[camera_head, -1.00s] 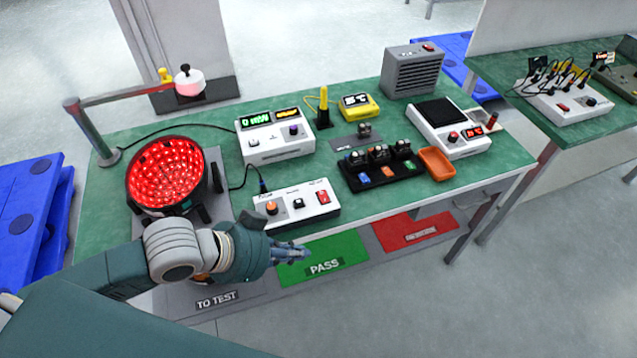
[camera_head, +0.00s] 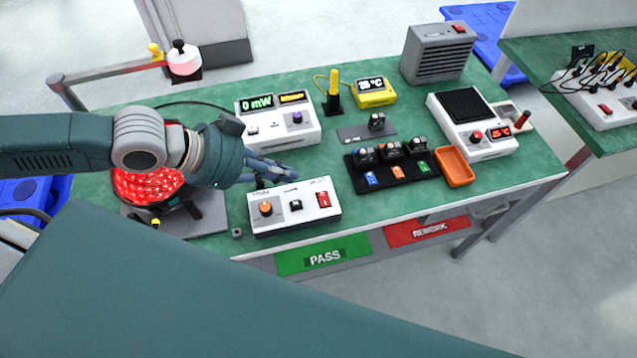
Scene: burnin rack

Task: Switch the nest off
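A white control box (camera_head: 276,222) with an orange knob (camera_head: 266,208), a small black switch (camera_head: 296,205) and a red rocker switch (camera_head: 323,198) stands at the table's front edge. Its lettering is too small to read, so I cannot tell if it belongs to the nest. A grey plate with a small dark device (camera_head: 376,122) lies behind the black tray. My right gripper is out of view.
A red-lit round lamp (camera_head: 148,187) is partly hidden behind my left arm. A meter (camera_head: 280,143) reading 0 mW stands behind the gripper. A black tray (camera_head: 405,176), an orange dish (camera_head: 456,168) and a white hotplate-like unit (camera_head: 486,147) stand to the right.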

